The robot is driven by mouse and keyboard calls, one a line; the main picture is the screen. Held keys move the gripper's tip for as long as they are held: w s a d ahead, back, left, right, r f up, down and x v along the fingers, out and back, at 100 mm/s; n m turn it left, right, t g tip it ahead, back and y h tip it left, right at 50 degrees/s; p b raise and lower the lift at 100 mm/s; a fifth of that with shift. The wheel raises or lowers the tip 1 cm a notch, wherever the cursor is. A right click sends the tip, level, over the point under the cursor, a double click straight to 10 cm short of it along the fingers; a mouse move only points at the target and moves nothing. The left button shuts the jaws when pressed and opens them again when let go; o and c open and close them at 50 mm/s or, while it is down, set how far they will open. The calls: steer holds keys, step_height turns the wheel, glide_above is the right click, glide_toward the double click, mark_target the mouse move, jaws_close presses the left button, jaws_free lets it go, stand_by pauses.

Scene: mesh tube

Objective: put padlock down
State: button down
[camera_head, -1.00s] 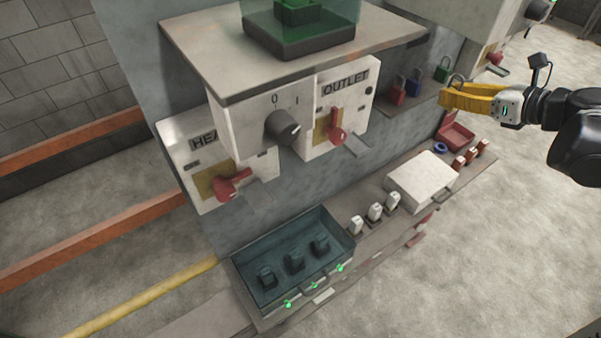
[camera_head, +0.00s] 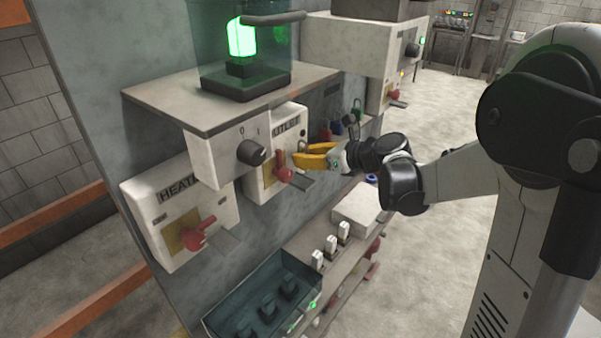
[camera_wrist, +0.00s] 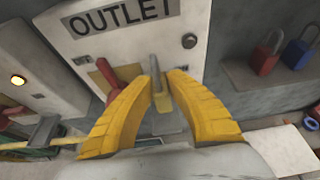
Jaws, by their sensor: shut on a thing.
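My gripper (camera_head: 299,160) has yellow fingers and is in front of the OUTLET box (camera_head: 272,135), close to its red handle (camera_head: 282,173). In the wrist view my gripper (camera_wrist: 161,88) is shut on a small narrow thing, apparently a yellowish padlock (camera_wrist: 162,102) with a grey upper part. The fingers hide much of it. The red handle (camera_wrist: 108,80) is just left of the fingertips, and the OUTLET label (camera_wrist: 122,16) is above. I cannot tell whether the padlock touches the box or handle.
A red padlock (camera_wrist: 265,58) and a blue padlock (camera_wrist: 299,52) stand on a ledge right of the box. The HEATER box (camera_head: 180,215) is on the left. Below are a white box (camera_head: 358,208) and a dark open tray (camera_head: 265,300).

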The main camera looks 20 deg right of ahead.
mark_target(301, 168)
steer(key=shift+a+f, duration=0.3)
steer(key=shift+f, duration=0.2)
step_height(301, 168, down, 4)
steer(key=shift+r+b, duration=0.25)
steer(key=shift+b, duration=0.2)
steer(key=shift+f, duration=0.15)
steer(key=c, duration=1.7)
jaws_free()
